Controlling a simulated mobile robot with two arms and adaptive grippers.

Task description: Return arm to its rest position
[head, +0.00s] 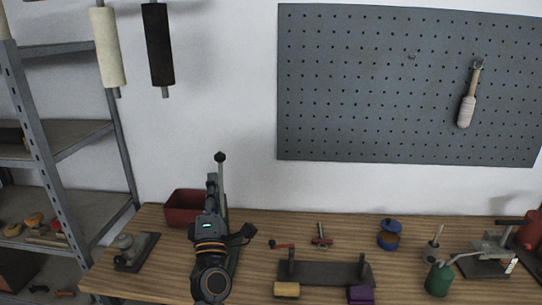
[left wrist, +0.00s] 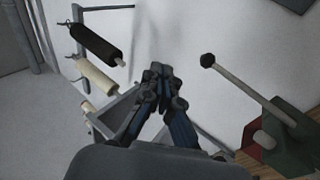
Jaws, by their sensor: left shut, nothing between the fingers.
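My left gripper (head: 212,182) is in front of the left part of the workbench in the head view, with my wrist below it. In the left wrist view its fingers (left wrist: 160,75) are together with nothing between them, pointing toward the wall. A lever with a black ball knob (head: 220,157) stands just behind the gripper; its green base is largely hidden by my arm. The lever (left wrist: 245,88) is right of the fingers in the left wrist view, apart from them. My right gripper is not in view.
The wooden bench (head: 155,270) carries a red bin (head: 183,212), a dark rack (head: 322,272), a green can (head: 439,279) and a blue-lidded jar (head: 389,236). A metal shelf (head: 85,210) stands left. Two rollers hang on the wall. A pegboard (head: 400,90) holds a wooden-handled tool.

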